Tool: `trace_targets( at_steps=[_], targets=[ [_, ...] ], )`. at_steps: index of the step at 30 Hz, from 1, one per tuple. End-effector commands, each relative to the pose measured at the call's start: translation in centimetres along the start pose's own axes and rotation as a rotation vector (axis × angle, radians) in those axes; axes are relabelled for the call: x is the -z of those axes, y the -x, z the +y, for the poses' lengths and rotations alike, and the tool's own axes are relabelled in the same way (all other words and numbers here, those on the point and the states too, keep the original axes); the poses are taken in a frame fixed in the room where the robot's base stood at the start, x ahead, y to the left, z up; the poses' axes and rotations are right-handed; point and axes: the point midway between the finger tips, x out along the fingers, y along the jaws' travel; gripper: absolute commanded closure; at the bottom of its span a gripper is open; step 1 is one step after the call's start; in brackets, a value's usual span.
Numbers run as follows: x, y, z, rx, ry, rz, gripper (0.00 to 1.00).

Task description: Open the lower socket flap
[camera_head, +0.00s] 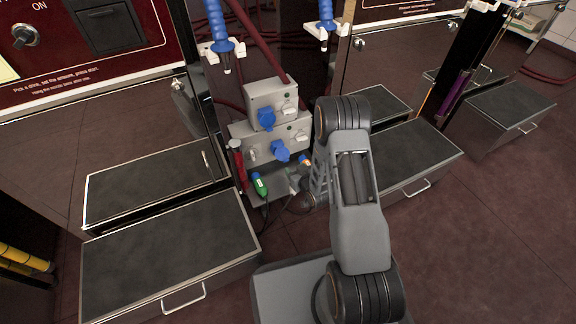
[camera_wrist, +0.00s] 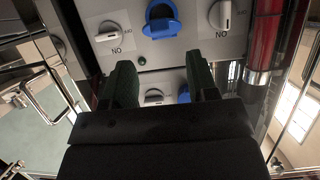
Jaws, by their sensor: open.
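The lower socket flap (camera_head: 281,151) is blue and sits on the wide lower grey box, between two white rotary switches. In the wrist view, which is upside down, this blue flap (camera_wrist: 160,24) is at the top centre, beyond my fingertips. I cannot tell for sure how far it is lifted. The upper blue socket flap (camera_head: 266,118) is on the smaller box above; a part of it shows low in the wrist view (camera_wrist: 185,93), between the fingers. My gripper (camera_wrist: 160,80) is open, with nothing between its fingers, and apart from the flap. In the head view my arm largely hides it.
A white switch (camera_wrist: 221,14) is beside the flap, and another (camera_wrist: 113,36) is on its other side. A green-ended connector (camera_head: 259,185) and a red object (camera_head: 237,160) are close to the box. Metal drawer units (camera_head: 175,255) flank it; floor at right is clear.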

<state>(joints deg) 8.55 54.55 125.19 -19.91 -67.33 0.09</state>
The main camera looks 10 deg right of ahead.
Motion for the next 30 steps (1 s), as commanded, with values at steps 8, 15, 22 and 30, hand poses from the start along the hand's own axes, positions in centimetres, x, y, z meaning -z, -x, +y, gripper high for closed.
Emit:
trace_targets(
  at_steps=[8, 15, 22, 30],
  targets=[
    [-0.3, -5.0, 0.0, 0.000, 0.000, 0.001, 0.47],
    [-0.1, -7.1, 0.0, 0.000, 0.000, 0.000, 0.47],
    [0.0, -7.6, 0.0, -0.001, -0.001, -0.002, 0.47],
    [0.0, -7.5, 0.0, -0.001, -0.001, -0.002, 0.54]
  ],
)
